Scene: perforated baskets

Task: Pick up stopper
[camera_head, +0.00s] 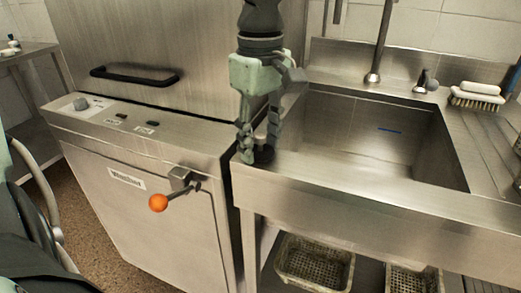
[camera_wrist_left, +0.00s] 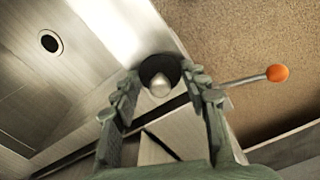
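The stopper (camera_head: 264,155) is a dark round disc on the front left corner of the steel sink's rim. In the left wrist view the stopper (camera_wrist_left: 160,71) shows as a black disc with a pale rounded knob in its middle. My left gripper (camera_head: 258,150) points down over it. In the left wrist view, my left gripper's fingers (camera_wrist_left: 160,84) are spread, with the stopper between and just beyond their tips. I cannot tell whether they touch it. My right gripper is not in view.
The sink basin (camera_head: 345,150) lies to the right, with a tap (camera_head: 376,50) behind it and a brush (camera_head: 477,95) on the drainer. A steel machine with an orange-knobbed lever (camera_head: 158,203) stands left. Perforated baskets (camera_head: 315,264) sit below the sink.

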